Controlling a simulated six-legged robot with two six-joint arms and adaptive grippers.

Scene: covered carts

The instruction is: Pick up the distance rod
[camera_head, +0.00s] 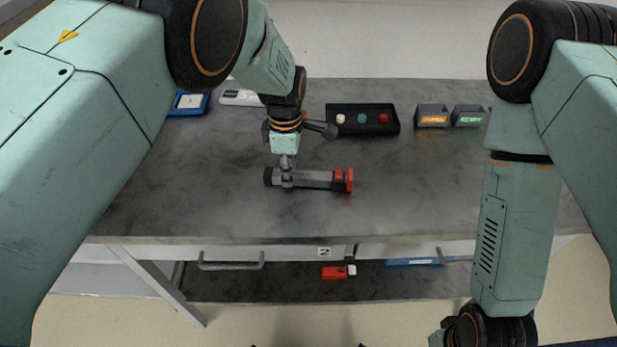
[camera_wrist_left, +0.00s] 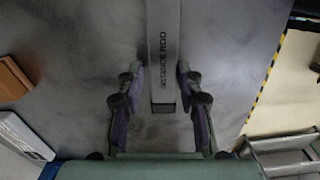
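The distance rod (camera_head: 318,179) lies on the dark grey worktop, a grey bar with a black left end and red parts at the right end. In the left wrist view its grey bar (camera_wrist_left: 163,60) carries the words DISTANCE ROD. My left gripper (camera_head: 287,178) is at the rod's left part, pointing down. In the left wrist view its two fingers (camera_wrist_left: 161,80) stand apart, one on each side of the rod, with a gap showing on the left side. My right arm hangs at the right; its gripper fingers are outside the view.
Behind the rod are a black tray (camera_head: 363,131) with coloured knobs, two small labelled bins (camera_head: 432,120) and a blue-framed item (camera_head: 189,103). Below the worktop (camera_head: 200,205), a red item (camera_head: 338,272) lies on a dark lower surface. The worktop around the rod is clear.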

